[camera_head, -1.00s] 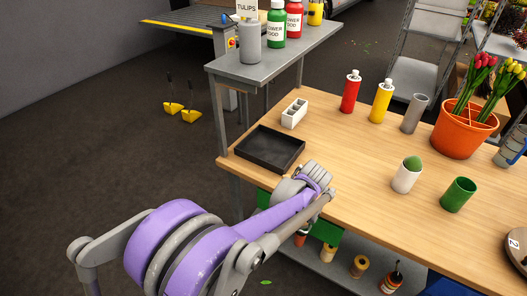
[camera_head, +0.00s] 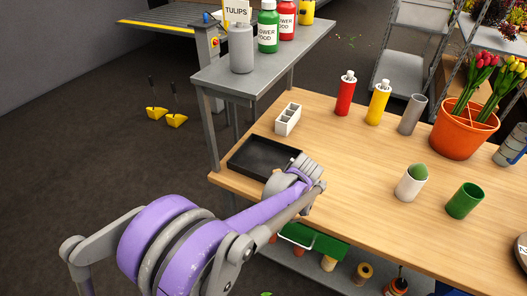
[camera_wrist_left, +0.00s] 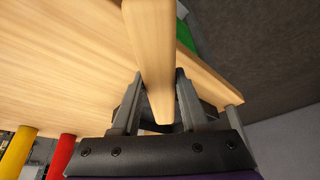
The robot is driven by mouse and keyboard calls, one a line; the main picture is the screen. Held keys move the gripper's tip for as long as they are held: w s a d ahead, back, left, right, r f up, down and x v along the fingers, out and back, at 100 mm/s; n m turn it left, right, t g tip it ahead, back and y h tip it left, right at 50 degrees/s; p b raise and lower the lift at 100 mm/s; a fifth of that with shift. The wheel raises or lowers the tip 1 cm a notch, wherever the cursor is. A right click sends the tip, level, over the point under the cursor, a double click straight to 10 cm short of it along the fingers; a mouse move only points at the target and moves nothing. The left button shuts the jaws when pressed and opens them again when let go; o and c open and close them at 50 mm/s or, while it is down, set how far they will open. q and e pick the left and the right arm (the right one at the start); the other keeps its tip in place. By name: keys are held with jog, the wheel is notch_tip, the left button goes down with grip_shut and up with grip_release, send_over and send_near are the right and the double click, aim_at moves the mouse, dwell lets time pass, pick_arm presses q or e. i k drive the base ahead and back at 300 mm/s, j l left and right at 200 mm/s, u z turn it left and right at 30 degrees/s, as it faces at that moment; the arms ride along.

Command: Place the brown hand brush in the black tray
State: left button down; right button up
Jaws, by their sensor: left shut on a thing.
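My left gripper (camera_head: 308,172) is at the table's near edge, just right of the black tray (camera_head: 238,158) and partly in front of its right corner. The tray is a shallow, empty-looking rectangle lying flat near the table's left corner. In the left wrist view my left gripper (camera_wrist_left: 157,97) is shut on the brown hand brush (camera_wrist_left: 152,45), seen as a pale wooden length between the fingers. Its bristles are not visible, and in the head view my gripper hides the brush. My right gripper is not in view.
A small white divided box (camera_head: 287,119) stands behind the tray. Red (camera_head: 344,95) and yellow (camera_head: 377,104) bottles, a grey cup (camera_head: 411,115), white cup (camera_head: 409,186) and green cup (camera_head: 464,201) stand to the right. A raised grey shelf (camera_head: 215,80) borders the left.

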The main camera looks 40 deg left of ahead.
aim_at(266, 162)
jog(key=i+j, duration=0.1)
jog(key=j, duration=0.3)
jog(key=i+j, duration=0.15)
jog(key=j, duration=0.25)
jog(key=i+j, duration=0.1)
jog(key=j, duration=0.25)
jog(key=z, duration=0.05)
